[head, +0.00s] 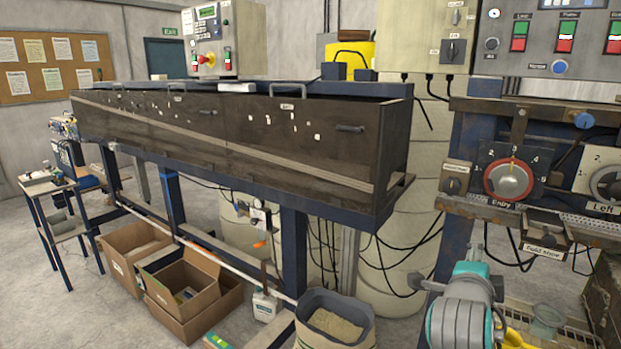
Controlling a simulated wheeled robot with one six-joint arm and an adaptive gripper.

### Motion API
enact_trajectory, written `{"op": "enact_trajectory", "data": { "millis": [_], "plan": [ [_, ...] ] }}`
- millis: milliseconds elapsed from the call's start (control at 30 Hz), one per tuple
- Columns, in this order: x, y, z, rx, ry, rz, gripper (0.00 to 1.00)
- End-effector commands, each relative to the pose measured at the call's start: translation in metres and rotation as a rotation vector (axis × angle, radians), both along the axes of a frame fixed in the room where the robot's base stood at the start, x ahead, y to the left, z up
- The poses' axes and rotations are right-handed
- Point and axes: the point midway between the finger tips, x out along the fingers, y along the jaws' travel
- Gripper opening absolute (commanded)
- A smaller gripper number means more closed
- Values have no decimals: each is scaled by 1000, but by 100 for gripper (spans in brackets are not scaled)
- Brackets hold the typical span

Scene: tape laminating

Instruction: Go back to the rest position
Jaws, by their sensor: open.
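Part of my own arm (462,312), grey with teal joint covers, shows at the lower right in the head view. It stands in front of the machine with the dials. No gripper fingers can be made out, so my gripper's place and what it may hold are hidden.
A long dark machine housing (325,148) on blue legs fills the middle. A control panel with a red dial (508,178) stands close at right. Cardboard boxes (185,285), a sack of granules (335,327) and a small side table (50,187) stand at left and front. Bare floor shows at lower left.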

Motion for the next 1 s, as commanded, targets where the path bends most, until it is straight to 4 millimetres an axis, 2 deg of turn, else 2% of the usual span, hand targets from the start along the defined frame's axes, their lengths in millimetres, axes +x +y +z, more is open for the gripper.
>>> {"op": "enact_trajectory", "data": {
  "millis": [33, 100, 267, 500, 800, 1000],
  "plan": [
    [-4, 4, -22, -38, 36, 29, 58],
    [-10, 10, -46, -94, 75, 71, 58],
    [-28, 25, -99, -218, 157, 168, 58],
    [-68, 48, -171, -391, 259, 310, 58],
    [-138, 77, -244, -581, 350, 476, 58],
    [-193, 95, -279, -696, 391, 575, 58]
  ]
}}
